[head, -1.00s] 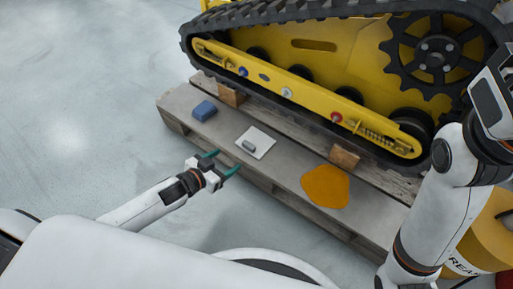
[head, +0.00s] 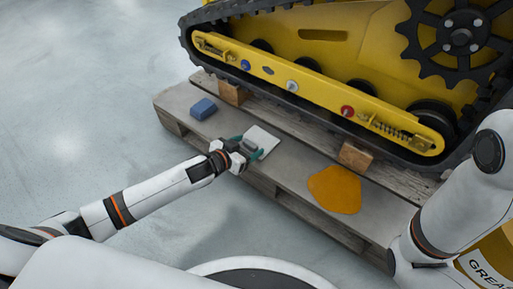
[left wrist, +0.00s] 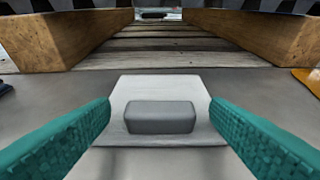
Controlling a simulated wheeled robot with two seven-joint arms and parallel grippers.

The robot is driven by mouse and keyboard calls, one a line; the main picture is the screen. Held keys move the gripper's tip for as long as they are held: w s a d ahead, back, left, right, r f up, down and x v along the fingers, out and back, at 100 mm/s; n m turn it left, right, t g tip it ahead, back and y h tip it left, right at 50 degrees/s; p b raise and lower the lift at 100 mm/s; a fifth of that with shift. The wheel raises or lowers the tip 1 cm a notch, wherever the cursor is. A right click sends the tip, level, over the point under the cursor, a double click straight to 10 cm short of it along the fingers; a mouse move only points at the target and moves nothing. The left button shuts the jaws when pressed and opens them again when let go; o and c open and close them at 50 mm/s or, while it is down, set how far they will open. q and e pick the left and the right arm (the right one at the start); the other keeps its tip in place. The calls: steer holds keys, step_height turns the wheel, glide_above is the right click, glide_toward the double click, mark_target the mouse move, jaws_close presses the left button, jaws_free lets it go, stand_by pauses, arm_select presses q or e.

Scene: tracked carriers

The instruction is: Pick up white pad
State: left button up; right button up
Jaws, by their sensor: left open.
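The white pad (head: 263,139) lies flat on the grey top of the pallet, as a thin square sheet. It also shows in the left wrist view (left wrist: 160,88), with a small grey block (left wrist: 160,118) resting on it. My left gripper (head: 249,147) is open at the pad's near side, with its teal fingers low over the pallet. In the left wrist view the fingers (left wrist: 160,130) stand left and right of the pad and the grey block, with nothing gripped. In the head view the gripper hides part of the pad. My right gripper is out of view.
The pallet (head: 174,104) carries a blue block (head: 203,109) left of the pad and an orange flat piece (head: 335,190) to the right. Behind, a yellow tracked carrier (head: 380,60) stands on wooden blocks (head: 355,157). Open floor lies left.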

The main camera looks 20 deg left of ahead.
arm_select(q)
steer(key=shift+w+d, duration=0.1)
steer(key=shift+w, duration=0.05)
steer(key=c, duration=1.1)
steer(key=shift+o, duration=0.2)
